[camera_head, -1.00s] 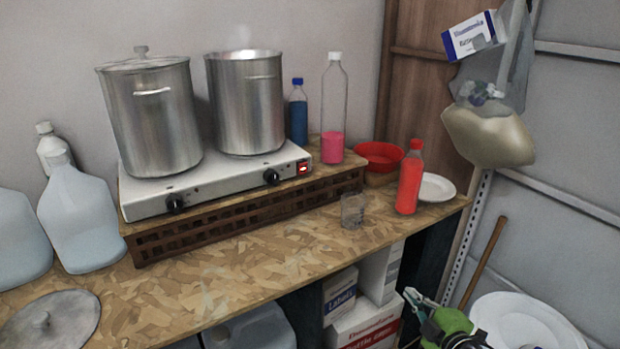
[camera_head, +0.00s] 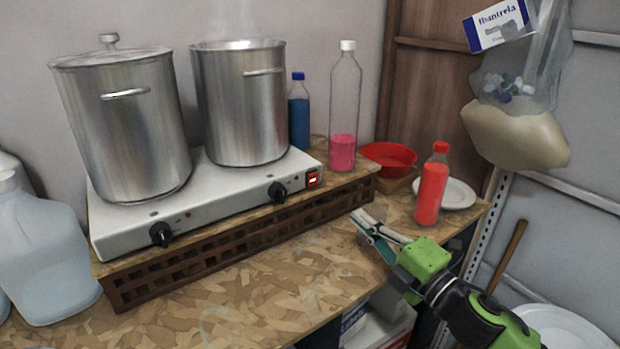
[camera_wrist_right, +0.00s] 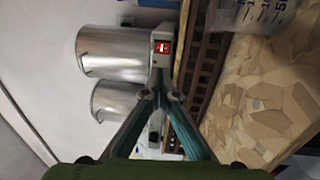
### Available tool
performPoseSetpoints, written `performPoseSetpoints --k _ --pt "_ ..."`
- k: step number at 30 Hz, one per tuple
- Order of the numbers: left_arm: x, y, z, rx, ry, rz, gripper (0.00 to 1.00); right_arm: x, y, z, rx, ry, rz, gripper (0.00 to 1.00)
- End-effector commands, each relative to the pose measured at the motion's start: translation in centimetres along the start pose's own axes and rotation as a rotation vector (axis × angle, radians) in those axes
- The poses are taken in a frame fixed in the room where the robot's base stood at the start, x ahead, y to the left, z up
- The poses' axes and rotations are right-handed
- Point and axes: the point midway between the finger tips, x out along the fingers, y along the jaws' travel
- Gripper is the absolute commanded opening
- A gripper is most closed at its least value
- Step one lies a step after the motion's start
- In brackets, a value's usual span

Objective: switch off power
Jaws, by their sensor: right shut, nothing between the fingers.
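The power switch (camera_head: 312,179) is a small red rocker on the right end of the front of the white two-burner hot plate (camera_head: 215,197). It also shows in the right wrist view (camera_wrist_right: 162,47), lit and just beyond the fingertips. Two steel pots, a lidded one (camera_head: 125,125) and an open one (camera_head: 240,105) with faint steam, stand on the hot plate. My right gripper (camera_head: 358,222) is shut and empty, its tips in front of the switch and apart from it, to its lower right. My left gripper is not in view.
The hot plate sits on a brown lattice stand (camera_head: 240,236). A pink-filled bottle (camera_head: 343,150), a red bowl (camera_head: 390,158) and a red bottle (camera_head: 431,188) stand to the right. The bench front is clear.

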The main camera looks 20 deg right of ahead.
Motion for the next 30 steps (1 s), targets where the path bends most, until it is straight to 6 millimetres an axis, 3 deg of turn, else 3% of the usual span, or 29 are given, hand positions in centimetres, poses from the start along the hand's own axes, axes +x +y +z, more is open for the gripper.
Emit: performPoseSetpoints --k 9,14,23,30 --pt "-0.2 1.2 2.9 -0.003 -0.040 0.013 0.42 0.0 0.0 0.0 0.000 0.000 0.000 0.00" --pt "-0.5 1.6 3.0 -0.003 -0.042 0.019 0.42 0.6 0.2 0.1 0.001 -0.001 0.002 0.00" --pt "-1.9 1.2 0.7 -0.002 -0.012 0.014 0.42 4.3 0.4 0.1 0.003 -0.002 0.004 0.00" --pt "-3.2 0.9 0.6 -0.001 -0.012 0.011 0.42 8.1 0.5 0.0 0.001 -0.001 0.003 0.00"
